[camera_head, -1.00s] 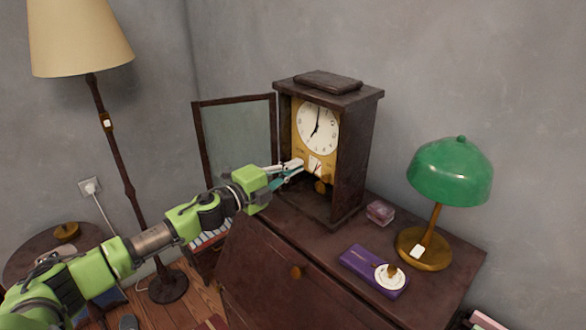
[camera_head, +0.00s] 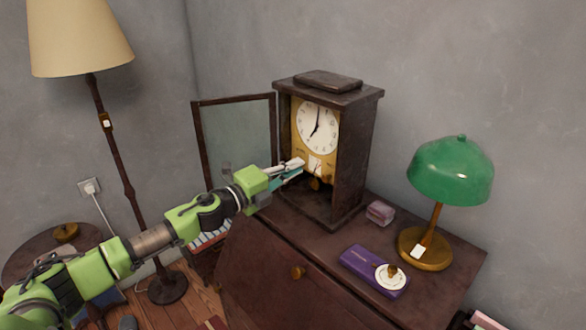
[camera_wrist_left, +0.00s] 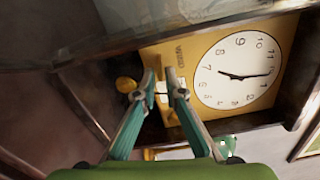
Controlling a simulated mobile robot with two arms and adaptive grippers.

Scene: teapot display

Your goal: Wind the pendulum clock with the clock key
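The pendulum clock (camera_head: 355,160) stands on the dark cabinet with its glazed door (camera_head: 237,140) swung open to the left. Its white dial (camera_head: 318,128) sits on a yellow plate with a pale label (camera_head: 315,164) below. A brass pendulum bob (camera_wrist_left: 125,84) shows in the left wrist view. My left gripper (camera_head: 300,168) is at the clock's open front, below the dial. In the left wrist view its fingertips (camera_wrist_left: 160,76) are a small gap apart in front of the plate, with no object clearly visible between them. I cannot make out the clock key. My right gripper is out of view.
A purple box (camera_head: 362,264) with a white disc and brass piece lies right of the clock on the cabinet. A small pinkish box (camera_head: 380,212) and a green lamp (camera_head: 450,172) stand nearby. A floor lamp (camera_head: 120,165) is at left.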

